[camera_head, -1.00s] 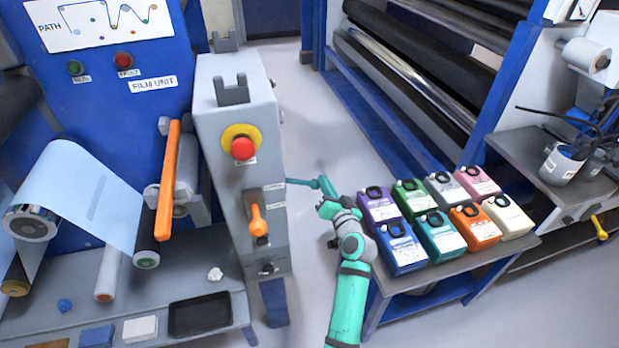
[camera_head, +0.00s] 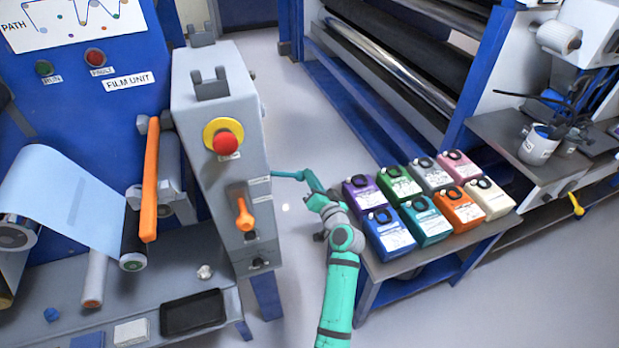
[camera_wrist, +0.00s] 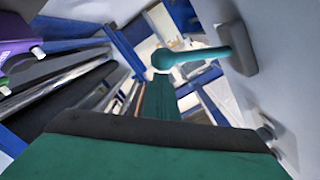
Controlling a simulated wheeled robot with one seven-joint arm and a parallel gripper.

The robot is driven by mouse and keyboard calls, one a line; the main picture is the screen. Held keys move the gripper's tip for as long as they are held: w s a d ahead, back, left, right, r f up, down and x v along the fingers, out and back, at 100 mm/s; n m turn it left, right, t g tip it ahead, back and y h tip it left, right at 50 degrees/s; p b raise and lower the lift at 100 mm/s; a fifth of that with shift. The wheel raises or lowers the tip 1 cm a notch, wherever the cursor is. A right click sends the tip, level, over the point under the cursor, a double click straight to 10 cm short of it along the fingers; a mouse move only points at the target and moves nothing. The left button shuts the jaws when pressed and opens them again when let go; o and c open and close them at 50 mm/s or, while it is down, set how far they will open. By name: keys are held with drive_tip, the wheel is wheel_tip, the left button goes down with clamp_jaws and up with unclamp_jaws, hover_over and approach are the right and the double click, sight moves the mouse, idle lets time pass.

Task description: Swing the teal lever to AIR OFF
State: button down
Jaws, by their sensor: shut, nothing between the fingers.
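The teal lever (camera_head: 284,174) sticks out from the right side of the grey control box (camera_head: 206,140). In the wrist view the lever (camera_wrist: 195,56) has a rounded end and a grey mount on a pale panel. My gripper (camera_head: 308,177) is at the lever's outer end in the head view, small and similar in colour. In the wrist view my gripper (camera_wrist: 160,98) is shut and empty, with its tip just below the lever's rounded end. I cannot tell whether they touch. The AIR OFF label is not readable.
The box front carries a red button (camera_head: 223,142) and an orange lever (camera_head: 243,214). A large roller frame (camera_head: 375,75) stands behind. Pale floor lies between box and bench.

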drive_tip(key=s+d+r, duration=0.3)
drive_tip(key=s+d, duration=0.4)
drive_tip(key=s, duration=0.1)
drive_tip(key=shift+s+r, duration=0.25)
drive_tip(key=shift+s, duration=0.05)
idle(0.4)
drive_tip(key=s+f+m+h, duration=0.1)
drive_tip(key=s+f+h, duration=0.2)
drive_tip(key=s+f, duration=0.7)
drive_tip(key=s+f+m+h, duration=0.1)
drive_tip(key=s+f+h, duration=0.3)
drive_tip(key=s+f, duration=0.55)
drive_tip(key=s+r+n, duration=0.2)
drive_tip(key=s+r, duration=0.3)
drive_tip(key=s, duration=0.9)
drive_tip(key=s+a+r+n+h, duration=0.1)
drive_tip(key=s+r+n, duration=0.2)
drive_tip(key=s, duration=1.2)
wheel_tip(320, 180, up, 3)
drive_tip(key=shift+f, duration=0.15)
